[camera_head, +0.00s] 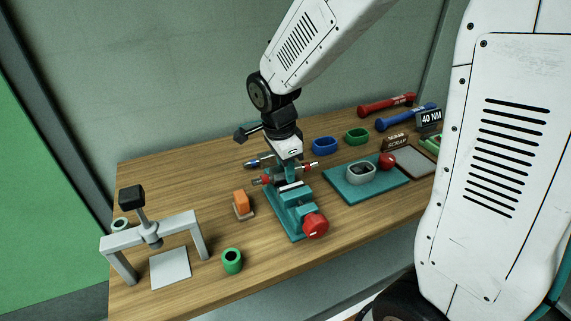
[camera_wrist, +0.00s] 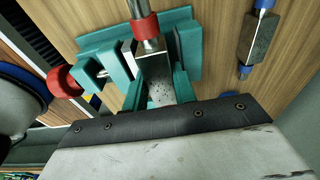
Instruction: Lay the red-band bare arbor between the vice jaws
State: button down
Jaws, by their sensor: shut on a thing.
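The red-band arbor (camera_head: 265,180) is a grey rod with red bands near its ends. It lies across and over the back of the teal vice (camera_head: 298,208), roughly level. My gripper (camera_head: 290,174) points down and is shut on the arbor's middle. The wrist view shows one red band (camera_wrist: 145,27) and the speckled grey middle of the arbor between my fingers (camera_wrist: 155,85), over the vice (camera_wrist: 186,45). Its far end is hidden there. Whether the arbor touches the jaws or hangs just above them, I cannot tell. The vice's red knob (camera_head: 316,225) faces front.
A blue-banded arbor (camera_head: 259,161) lies behind the vice and shows at right in the wrist view (camera_wrist: 260,36). An orange block (camera_head: 240,203) and grey press frame (camera_head: 150,232) stand left. A teal mat (camera_head: 345,193) with a grey bowl (camera_head: 360,173) lies right.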

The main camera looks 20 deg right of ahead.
jog(key=c, duration=1)
grip_release()
jog(key=shift+c, duration=0.2)
jog(key=r, duration=0.5)
jog(key=a+r, duration=0.1)
jog(key=r, duration=0.1)
jog(key=shift+r, duration=0.4)
